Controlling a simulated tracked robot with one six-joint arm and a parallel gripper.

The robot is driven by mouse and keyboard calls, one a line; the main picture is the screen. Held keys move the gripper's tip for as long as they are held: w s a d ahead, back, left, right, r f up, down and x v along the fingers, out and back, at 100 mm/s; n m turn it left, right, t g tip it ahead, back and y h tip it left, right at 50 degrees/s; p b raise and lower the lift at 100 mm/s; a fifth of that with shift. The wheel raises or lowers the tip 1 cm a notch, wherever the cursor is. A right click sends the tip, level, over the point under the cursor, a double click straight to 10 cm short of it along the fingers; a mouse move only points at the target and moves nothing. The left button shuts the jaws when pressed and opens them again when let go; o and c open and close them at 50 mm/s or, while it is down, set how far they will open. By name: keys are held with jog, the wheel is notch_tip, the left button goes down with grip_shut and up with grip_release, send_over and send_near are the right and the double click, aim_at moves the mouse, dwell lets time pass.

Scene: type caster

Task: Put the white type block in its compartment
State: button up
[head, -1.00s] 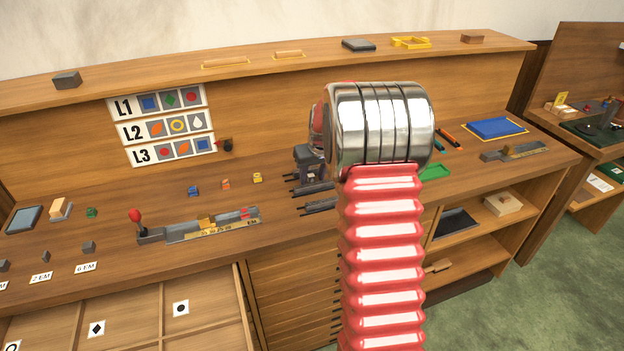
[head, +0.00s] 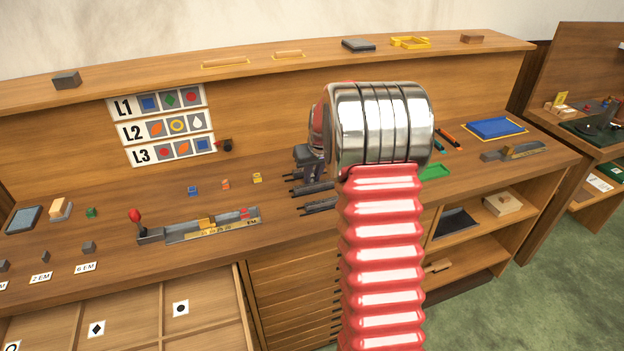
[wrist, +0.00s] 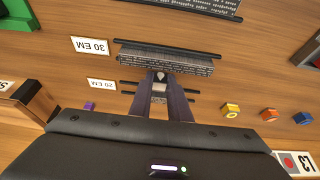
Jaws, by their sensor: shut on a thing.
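My gripper (wrist: 160,98) is shut on the white type block (wrist: 160,77), a small grey block with a white drop mark between the two dark fingertips. In the wrist view it hangs over the bench, near a long row of set type. In the head view my gripper (head: 308,172) is mostly hidden behind my arm, and the block cannot be made out. An open drawer with compartments (head: 130,305) is at the lower left of the head view. Cards there show a black dot, a diamond and a ring; no drop card is in view.
Blue (head: 193,190), orange (head: 226,184) and yellow (head: 257,177) blocks stand on the bench behind a composing stick (head: 205,228) with a red-knobbed lever. A sign (head: 160,128) shows rows L1 to L3. A green tray (head: 434,171) lies right of my arm.

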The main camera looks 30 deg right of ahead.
grip_shut()
notch_tip(320, 180, up, 10)
dwell(0.6)
dwell(0.5)
